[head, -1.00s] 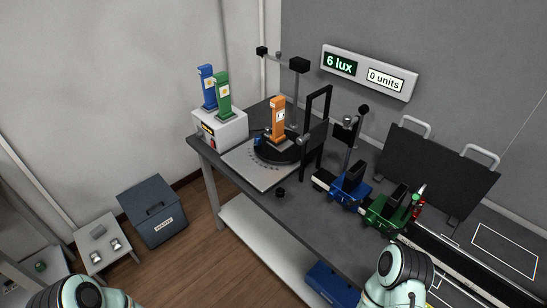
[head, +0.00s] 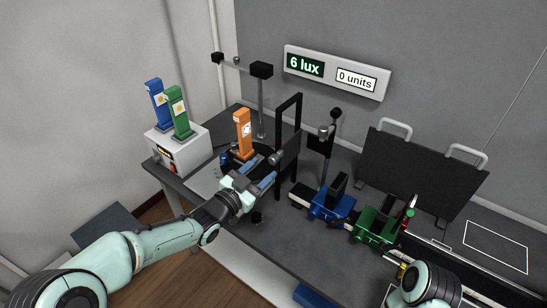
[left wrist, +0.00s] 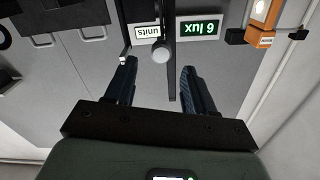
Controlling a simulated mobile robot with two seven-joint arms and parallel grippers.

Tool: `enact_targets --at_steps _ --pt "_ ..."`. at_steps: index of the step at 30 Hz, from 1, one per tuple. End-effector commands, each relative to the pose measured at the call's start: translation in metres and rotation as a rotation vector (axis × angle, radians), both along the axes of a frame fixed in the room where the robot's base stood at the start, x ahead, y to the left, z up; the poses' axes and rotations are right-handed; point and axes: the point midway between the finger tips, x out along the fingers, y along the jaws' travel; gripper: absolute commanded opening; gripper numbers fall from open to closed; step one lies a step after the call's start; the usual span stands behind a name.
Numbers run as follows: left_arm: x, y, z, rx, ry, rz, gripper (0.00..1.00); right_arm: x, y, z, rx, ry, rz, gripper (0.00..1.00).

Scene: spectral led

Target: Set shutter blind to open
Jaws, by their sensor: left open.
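The shutter blind (head: 289,152) is a dark panel at a tall black frame (head: 290,105) in the middle of the bench. A round grey knob (head: 275,158) sticks out from its near left side. My left gripper (head: 259,173) is open and empty, just short of the knob on its near left. In the left wrist view the knob (left wrist: 160,54) shows between the two spread fingers (left wrist: 160,80), beyond their tips, with no contact visible. The dark panel's edge stands behind it. My right gripper is out of view; only part of that arm shows at the lower right.
A white box (head: 178,142) holds blue and green posts. Blue (head: 330,204) and green (head: 376,228) carriages sit on a rail to the right. The wall display (head: 337,72) reads 6 lux and 0 units.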

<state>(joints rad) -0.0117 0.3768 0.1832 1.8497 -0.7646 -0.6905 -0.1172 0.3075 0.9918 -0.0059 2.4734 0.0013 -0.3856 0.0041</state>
Motion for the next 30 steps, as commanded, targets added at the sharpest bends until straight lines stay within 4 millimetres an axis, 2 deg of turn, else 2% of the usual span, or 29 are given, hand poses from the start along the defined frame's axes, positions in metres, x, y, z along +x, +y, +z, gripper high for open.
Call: enact_targets --at_steps 3,9,14,22,23,27,30 --pt "0.02 -0.016 0.001 0.0 0.0 -0.002 0.54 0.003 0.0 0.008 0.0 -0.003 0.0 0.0" --pt "0.043 -0.031 0.001 0.001 0.001 0.0 0.54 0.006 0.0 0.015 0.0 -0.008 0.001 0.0" --pt "0.051 -0.036 0.0 0.001 0.001 0.001 0.54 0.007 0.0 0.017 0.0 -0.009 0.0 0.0" --pt "0.051 -0.037 -0.001 0.002 0.002 0.002 0.54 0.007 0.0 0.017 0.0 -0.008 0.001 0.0" --pt "0.051 -0.037 -0.001 0.002 0.002 0.002 0.48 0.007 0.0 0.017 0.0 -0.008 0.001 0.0" --pt "0.051 -0.036 -0.001 0.002 0.002 0.002 0.02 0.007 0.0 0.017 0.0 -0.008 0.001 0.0" --pt "0.051 -0.036 -0.001 0.002 0.002 0.002 0.0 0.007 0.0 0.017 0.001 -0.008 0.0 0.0"
